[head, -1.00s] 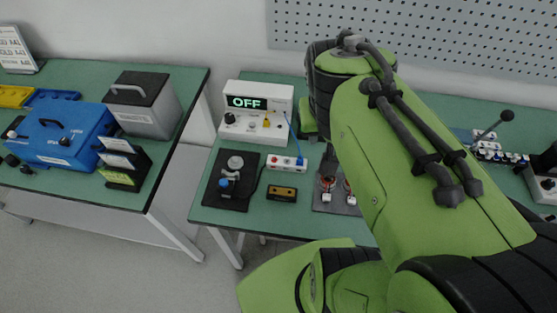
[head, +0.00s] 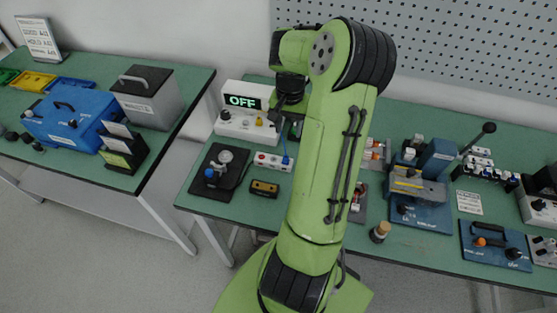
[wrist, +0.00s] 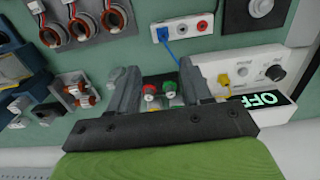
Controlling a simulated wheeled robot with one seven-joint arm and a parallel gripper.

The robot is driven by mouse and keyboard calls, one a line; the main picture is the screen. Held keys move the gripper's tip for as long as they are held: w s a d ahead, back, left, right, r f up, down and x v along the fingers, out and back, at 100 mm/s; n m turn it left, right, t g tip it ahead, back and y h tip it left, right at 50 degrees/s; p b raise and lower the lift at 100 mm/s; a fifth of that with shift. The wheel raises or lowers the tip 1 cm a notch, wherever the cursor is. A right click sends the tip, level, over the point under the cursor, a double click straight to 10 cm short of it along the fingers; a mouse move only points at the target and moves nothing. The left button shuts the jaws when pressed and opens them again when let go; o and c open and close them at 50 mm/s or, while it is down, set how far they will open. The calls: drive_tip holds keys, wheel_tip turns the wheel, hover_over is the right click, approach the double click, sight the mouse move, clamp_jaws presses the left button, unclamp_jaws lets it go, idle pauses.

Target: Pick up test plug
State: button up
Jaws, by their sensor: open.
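Two plug-like pieces show, and I cannot tell which is the test plug. A yellow plug (wrist: 223,80) sits in the front of the white tester (wrist: 246,72); it also shows in the head view (head: 259,121). A blue plug (wrist: 162,33) with a blue cable sits at one end of a white socket strip (wrist: 184,30). My gripper (wrist: 157,84) is open and empty. Red and green terminals show between its fingers, below it. The yellow plug lies just right of the right finger in the wrist view. In the head view the gripper is mostly hidden by my arm.
The tester's display reads OFF. A black plate with a round fitting (head: 217,168) and a small yellow-black box (head: 264,188) stand left of my arm. Blue fixtures (head: 420,215) crowd the right bench. Ringed coils (wrist: 80,28) lie left in the wrist view.

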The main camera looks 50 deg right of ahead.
sight(286, 156)
drive_tip(key=f, duration=0.4)
drive_tip(key=f+b, duration=0.1)
drive_tip(key=f, duration=0.3)
drive_tip(key=f+b, duration=0.1)
drive_tip(key=f, duration=0.4)
drive_tip(key=shift+w, duration=0.25)
drive_tip(key=shift+r, duration=0.1)
drive_tip(key=shift+c, duration=0.2)
clamp_jaws()
